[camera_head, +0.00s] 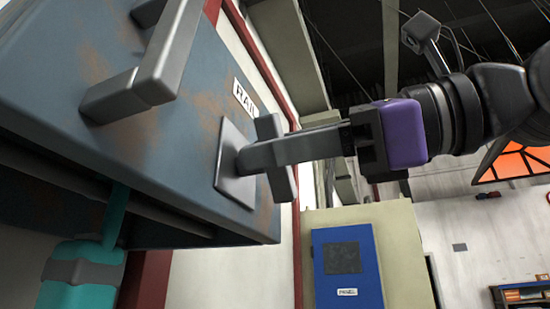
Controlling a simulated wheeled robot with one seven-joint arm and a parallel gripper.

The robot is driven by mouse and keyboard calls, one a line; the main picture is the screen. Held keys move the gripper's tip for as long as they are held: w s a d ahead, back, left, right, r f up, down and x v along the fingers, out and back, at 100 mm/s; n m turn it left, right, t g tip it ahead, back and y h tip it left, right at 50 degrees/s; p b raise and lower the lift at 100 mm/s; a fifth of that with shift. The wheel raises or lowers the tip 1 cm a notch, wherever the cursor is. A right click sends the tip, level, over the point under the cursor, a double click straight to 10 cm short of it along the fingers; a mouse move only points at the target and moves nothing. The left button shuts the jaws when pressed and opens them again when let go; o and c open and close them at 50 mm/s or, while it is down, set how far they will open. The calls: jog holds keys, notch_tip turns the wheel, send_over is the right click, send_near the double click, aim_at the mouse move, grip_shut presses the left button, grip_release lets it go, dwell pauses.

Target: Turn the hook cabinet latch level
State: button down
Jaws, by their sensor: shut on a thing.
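The latch (286,185) is a grey crossbar on a short stem that stands out from a square metal plate (229,180). The plate is on the face of a worn blue-grey cabinet (190,120). The crossbar runs steeply in the picture, leaning slightly, with its lower end to the right. My gripper (278,152), with a purple body, reaches in from the right. Its grey fingers are shut on the crossbar near its middle and hide part of it. The far finger is mostly hidden.
A white label (244,101) reading "RAI", partly cut off, sits above the plate. A thick grey handle (150,75) juts from the cabinet at upper left. A teal object (82,288) hangs below the cabinet. A blue panel (346,280) stands behind, below my gripper.

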jog(key=n, duration=0.3)
jog(key=n+b, duration=0.1)
jog(key=n, duration=0.1)
jog(key=shift+s+f+n, duration=0.15)
jog(key=shift+f+n, duration=0.1)
jog(key=shift+n, duration=0.05)
jog(key=shift+a+f+n, duration=0.1)
jog(key=shift+f+n, duration=0.05)
jog(key=shift+n, duration=2.05)
jog(key=c, duration=1.3)
grip_release()
jog(key=b+v, duration=0.2)
jog(key=v, duration=0.6)
